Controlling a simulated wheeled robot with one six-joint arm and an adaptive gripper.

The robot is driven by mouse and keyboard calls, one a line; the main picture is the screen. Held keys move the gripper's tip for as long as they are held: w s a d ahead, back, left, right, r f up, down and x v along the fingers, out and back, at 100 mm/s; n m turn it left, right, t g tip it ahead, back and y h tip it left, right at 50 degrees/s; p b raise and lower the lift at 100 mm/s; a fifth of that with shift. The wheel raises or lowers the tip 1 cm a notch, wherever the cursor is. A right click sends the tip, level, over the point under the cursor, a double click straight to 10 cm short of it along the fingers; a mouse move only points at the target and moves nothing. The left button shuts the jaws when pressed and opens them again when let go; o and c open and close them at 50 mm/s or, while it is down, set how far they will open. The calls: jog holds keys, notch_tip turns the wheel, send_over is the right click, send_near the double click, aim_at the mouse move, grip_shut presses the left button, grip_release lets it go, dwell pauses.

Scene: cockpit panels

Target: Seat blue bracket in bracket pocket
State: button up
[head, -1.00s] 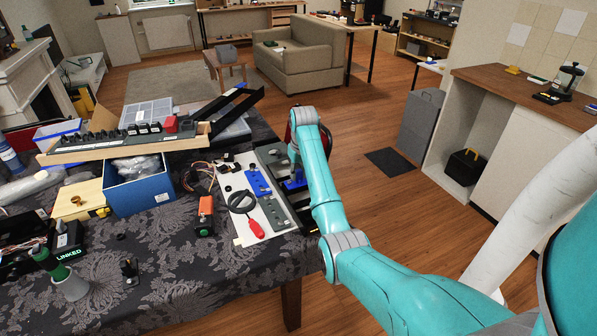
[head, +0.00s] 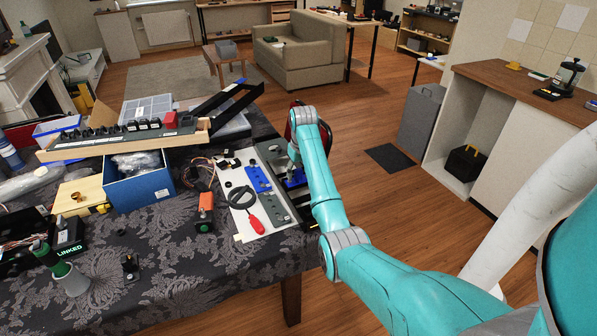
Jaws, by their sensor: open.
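A blue bracket-like piece (head: 295,181) lies at the right edge of the work area, on a grey panel (head: 270,154) beside my arm. My gripper (head: 292,164) is directly above or at this piece. My teal wrist link hides most of the fingers, so contact cannot be seen. The gripper is open. A second blue piece (head: 258,179), flat and with small holes, lies on the white board (head: 242,219) to the left. The bracket pocket cannot be made out at this size.
A grey-green plate (head: 275,208), a coiled black cable (head: 240,197) and a red-handled tool (head: 257,224) lie on the white board. An orange-and-black device (head: 205,211) and a blue box (head: 138,184) stand to the left. A long wooden rack (head: 130,146) stands behind.

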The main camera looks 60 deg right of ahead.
aim_at(300, 182)
notch_tip(300, 182, up, 8)
jog(key=shift+s+a+f, duration=0.25)
jog(key=shift+s+a, duration=0.05)
jog(key=shift+s, duration=0.15)
dwell(0.5)
